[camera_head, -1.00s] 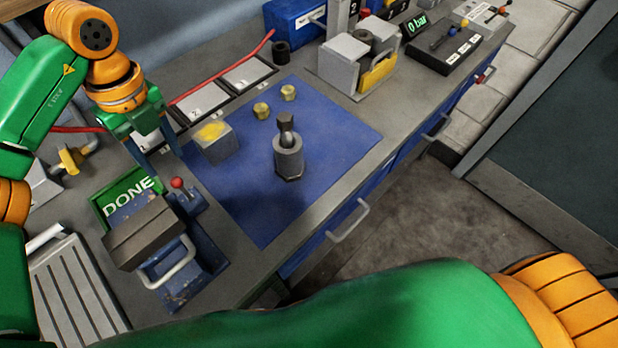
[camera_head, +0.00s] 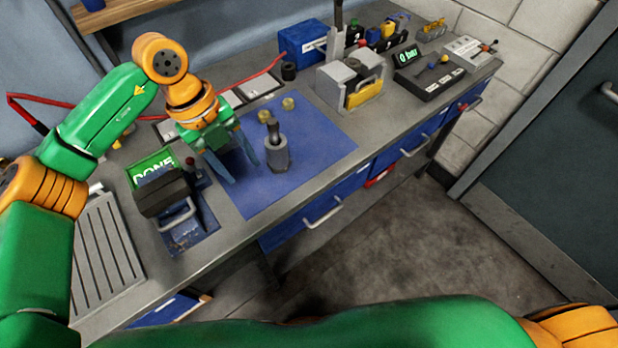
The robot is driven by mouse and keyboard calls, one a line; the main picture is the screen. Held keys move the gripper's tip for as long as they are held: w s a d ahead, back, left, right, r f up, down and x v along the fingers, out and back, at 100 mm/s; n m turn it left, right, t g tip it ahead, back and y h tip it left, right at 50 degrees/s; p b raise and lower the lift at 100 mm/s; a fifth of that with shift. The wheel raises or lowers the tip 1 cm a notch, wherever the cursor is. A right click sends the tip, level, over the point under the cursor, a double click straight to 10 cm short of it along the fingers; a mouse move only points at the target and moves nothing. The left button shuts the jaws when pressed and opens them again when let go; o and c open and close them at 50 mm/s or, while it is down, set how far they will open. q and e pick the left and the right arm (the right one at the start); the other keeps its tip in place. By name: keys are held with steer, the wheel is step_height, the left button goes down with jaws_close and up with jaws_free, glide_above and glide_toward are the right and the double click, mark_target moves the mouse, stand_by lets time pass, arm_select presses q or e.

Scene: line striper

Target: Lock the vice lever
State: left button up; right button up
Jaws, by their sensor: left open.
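The dark vice (camera_head: 165,193) stands on the bench at the left, on a blue base, with a grey bar handle (camera_head: 177,216) at its front. A small lever with a red knob (camera_head: 190,161) stands at its back right. My left gripper (camera_head: 243,172) is open and points down over the left part of the blue mat, to the right of the lever and apart from it. Nothing shows between its fingers. My right gripper is out of the picture.
A grey metal cylinder with a bolt (camera_head: 277,152) stands on the blue mat (camera_head: 318,148), just right of my left gripper. A green DONE tray (camera_head: 152,166) lies behind the vice. Drawer handles (camera_head: 323,216) stick out from the bench front. The mat's right side is clear.

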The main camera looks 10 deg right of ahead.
arm_select(q)
steer(key=s+d+m+g+h, duration=0.1)
steer(key=d+h, duration=0.4)
steer(key=d, duration=0.5)
steer(key=shift+s+r+m, duration=0.35)
steer(key=shift+s+m, duration=0.25)
steer(key=shift+s, duration=0.3)
